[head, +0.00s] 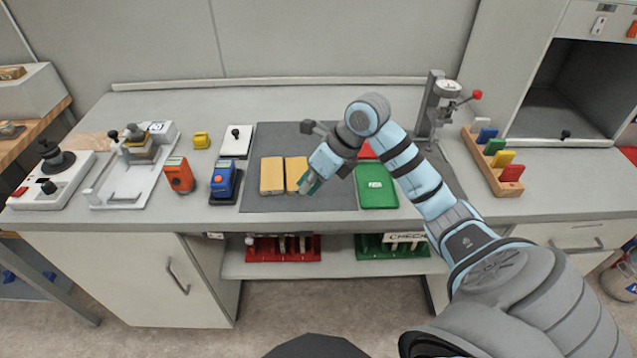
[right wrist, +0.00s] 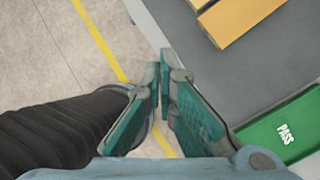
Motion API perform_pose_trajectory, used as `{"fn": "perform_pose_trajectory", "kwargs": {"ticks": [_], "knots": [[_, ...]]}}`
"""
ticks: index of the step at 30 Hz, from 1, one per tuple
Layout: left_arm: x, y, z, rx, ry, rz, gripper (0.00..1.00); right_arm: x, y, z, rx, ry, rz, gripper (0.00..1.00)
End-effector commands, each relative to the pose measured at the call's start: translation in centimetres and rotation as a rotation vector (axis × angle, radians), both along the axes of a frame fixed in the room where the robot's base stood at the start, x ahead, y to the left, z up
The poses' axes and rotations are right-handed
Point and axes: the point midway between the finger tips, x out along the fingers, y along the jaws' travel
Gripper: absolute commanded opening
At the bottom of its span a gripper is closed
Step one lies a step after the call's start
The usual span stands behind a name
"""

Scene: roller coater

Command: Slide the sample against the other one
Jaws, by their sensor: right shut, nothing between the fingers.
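Two tan rectangular samples lie side by side on the dark grey mat (head: 330,200), with a thin gap between them. The left sample (head: 272,175) is fully visible in the head view. The right sample (head: 294,170) is partly covered by my right gripper (head: 308,184) at its right edge. In the right wrist view the right sample (right wrist: 243,20) is at the upper right, with a corner of the left sample (right wrist: 198,3) beyond it. There my right gripper (right wrist: 163,72) is shut and empty, apart from the samples in the picture. My left gripper is out of view.
A green PASS tray (head: 376,188) lies right of the samples, with a red one partly hidden behind my arm. An orange device (head: 179,175) and a blue device (head: 224,181) stand left of the mat. A stand (head: 436,105) rises behind my arm.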

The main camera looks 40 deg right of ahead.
Motion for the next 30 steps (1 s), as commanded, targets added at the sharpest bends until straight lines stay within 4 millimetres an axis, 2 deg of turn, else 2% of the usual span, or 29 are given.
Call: {"fn": "perform_pose_trajectory", "kwargs": {"ticks": [1, 3, 6, 11, 14, 21, 25, 30], "knots": [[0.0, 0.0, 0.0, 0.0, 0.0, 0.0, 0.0, -0.8, -3.0, 0.2, -0.095, 0.067, -0.048, 0.0], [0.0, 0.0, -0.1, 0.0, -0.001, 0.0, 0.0, -2.0, -5.8, 0.3, -0.182, 0.143, -0.101, 0.0], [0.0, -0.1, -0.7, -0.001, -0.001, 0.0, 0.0, -2.6, -7.0, -0.2, -0.219, 0.183, -0.127, 0.0], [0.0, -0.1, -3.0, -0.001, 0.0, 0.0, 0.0, -2.1, -6.8, -3.0, -0.217, 0.18, -0.124, 0.0], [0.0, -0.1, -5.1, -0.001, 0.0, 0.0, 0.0, -1.6, -6.6, -5.4, -0.215, 0.181, -0.123, 0.0], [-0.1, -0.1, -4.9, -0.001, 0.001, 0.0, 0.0, -0.4, -6.2, -9.6, -0.215, 0.186, -0.123, 0.0], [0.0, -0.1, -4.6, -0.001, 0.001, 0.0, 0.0, 1.9, -5.6, -9.3, -0.213, 0.181, -0.121, 0.0], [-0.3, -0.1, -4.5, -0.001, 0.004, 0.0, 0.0, 3.3, -5.5, -9.3, -0.215, 0.181, -0.121, 0.0]]}}
